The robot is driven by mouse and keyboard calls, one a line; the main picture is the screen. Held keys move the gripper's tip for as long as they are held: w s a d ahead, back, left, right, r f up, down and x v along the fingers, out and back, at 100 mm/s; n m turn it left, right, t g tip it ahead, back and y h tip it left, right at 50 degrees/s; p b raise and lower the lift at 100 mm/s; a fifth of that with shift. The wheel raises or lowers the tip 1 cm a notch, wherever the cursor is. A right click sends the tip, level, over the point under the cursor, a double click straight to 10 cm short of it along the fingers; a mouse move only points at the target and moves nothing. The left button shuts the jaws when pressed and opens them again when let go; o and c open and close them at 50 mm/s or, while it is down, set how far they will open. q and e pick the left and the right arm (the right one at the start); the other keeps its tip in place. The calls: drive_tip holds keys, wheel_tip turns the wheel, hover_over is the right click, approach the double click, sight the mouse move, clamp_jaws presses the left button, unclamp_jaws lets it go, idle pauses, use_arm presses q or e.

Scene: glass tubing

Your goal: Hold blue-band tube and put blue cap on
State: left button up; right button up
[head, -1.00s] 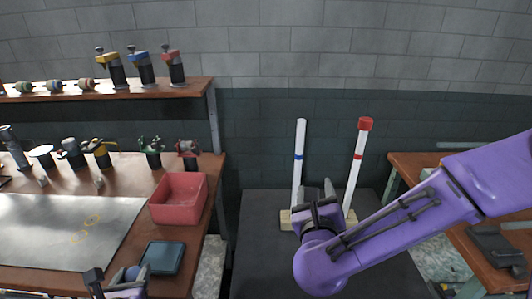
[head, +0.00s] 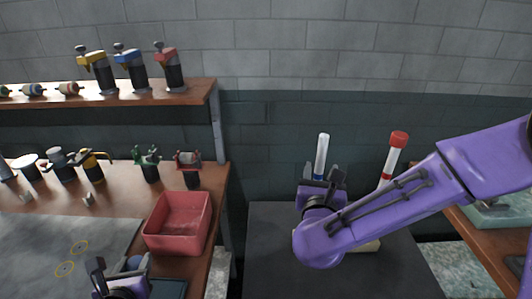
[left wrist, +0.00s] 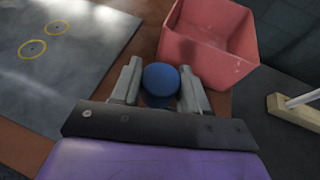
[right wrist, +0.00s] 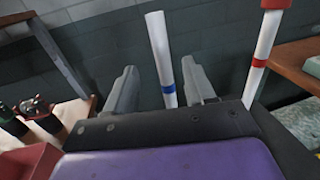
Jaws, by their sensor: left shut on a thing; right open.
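The blue-band tube (head: 321,152) stands upright and white, its top end open. In the right wrist view the tube (right wrist: 158,48) rises between the spread fingers of my right gripper (right wrist: 160,88), level with its blue band. In the head view my right gripper (head: 323,186) hides the tube's lower part. I cannot tell whether either finger touches it. My left gripper (left wrist: 161,86) is shut on the round blue cap (left wrist: 161,77), over the left bench beside the red bin. In the head view my left gripper (head: 120,277) shows at the bottom edge with the cap (head: 135,264).
A white tube with a red cap and band (head: 392,155) stands just right of the blue-band tube. A pale wooden base (left wrist: 294,112) holds a tube on the dark table (head: 270,255). The red bin (head: 180,222) stands on the left bench.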

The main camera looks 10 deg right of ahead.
sight(322, 155)
use_arm(q)
wheel_tip(322, 155, up, 3)
drive_tip(key=shift+w+p, duration=0.1)
drive_tip(key=shift+p, duration=1.1)
use_arm(e)
drive_tip(key=x, duration=0.8)
drive_tip(key=shift+w+d, duration=0.2)
drive_tip(key=shift+w, duration=0.15)
use_arm(q)
drive_tip(key=shift+r, duration=0.1)
use_arm(e)
drive_tip(key=shift+w+d, duration=0.15)
drive_tip(key=shift+w, duration=0.05)
clamp_jaws()
